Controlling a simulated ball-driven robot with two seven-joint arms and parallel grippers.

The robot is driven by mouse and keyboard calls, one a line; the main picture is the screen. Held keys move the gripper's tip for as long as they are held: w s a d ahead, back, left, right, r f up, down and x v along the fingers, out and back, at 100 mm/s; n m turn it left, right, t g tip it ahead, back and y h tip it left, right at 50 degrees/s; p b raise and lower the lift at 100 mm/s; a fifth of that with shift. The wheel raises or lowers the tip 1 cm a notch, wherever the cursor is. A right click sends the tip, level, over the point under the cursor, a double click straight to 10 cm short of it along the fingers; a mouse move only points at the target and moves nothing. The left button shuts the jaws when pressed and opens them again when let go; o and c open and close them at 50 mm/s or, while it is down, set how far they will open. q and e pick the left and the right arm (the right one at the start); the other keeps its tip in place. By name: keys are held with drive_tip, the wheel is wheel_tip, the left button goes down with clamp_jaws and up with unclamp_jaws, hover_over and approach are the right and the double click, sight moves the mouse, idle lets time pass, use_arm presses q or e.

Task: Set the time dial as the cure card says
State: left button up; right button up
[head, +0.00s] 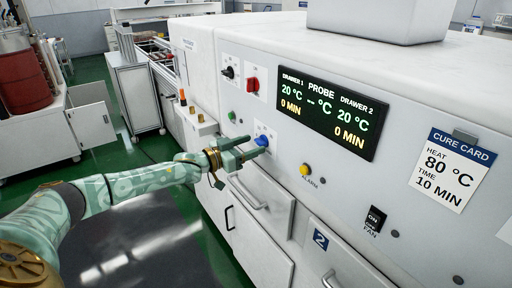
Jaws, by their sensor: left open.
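The cure card (453,170) on the right of the white front panel reads heat 80 °C, time 10 min. The black display (327,113) shows 20 °C and 0 MIN for both drawer 1 and drawer 2, and dashes for the probe. A blue knob (262,140) sits below and left of the display. A red knob (252,85) and a black knob (228,72) sit higher up. Their small labels are unreadable. My left gripper (256,146) is open at the blue knob, its fingertips close to it; contact is unclear. My right gripper is out of view.
A yellow alarm button (305,170), a green button (232,115) and a black fan switch (374,219) are on the panel. Drawer handles (249,195) stick out below the blue knob. The green floor at left is open.

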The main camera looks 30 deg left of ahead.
sight(261, 142)
use_arm(q)
drive_tip(key=shift+x, duration=1.1)
drive_tip(key=c, duration=1)
drive_tip(key=shift+m, duration=0.4)
drive_tip(key=m+p, duration=0.1)
drive_tip(key=m, duration=0.2)
drive_tip(key=shift+d+m, duration=0.1)
drive_tip(key=shift+m, duration=0.2)
drive_tip(key=shift+f+m+p, duration=0.1)
drive_tip(key=shift+m+p, duration=0.4)
drive_tip(key=shift+m, duration=1.7)
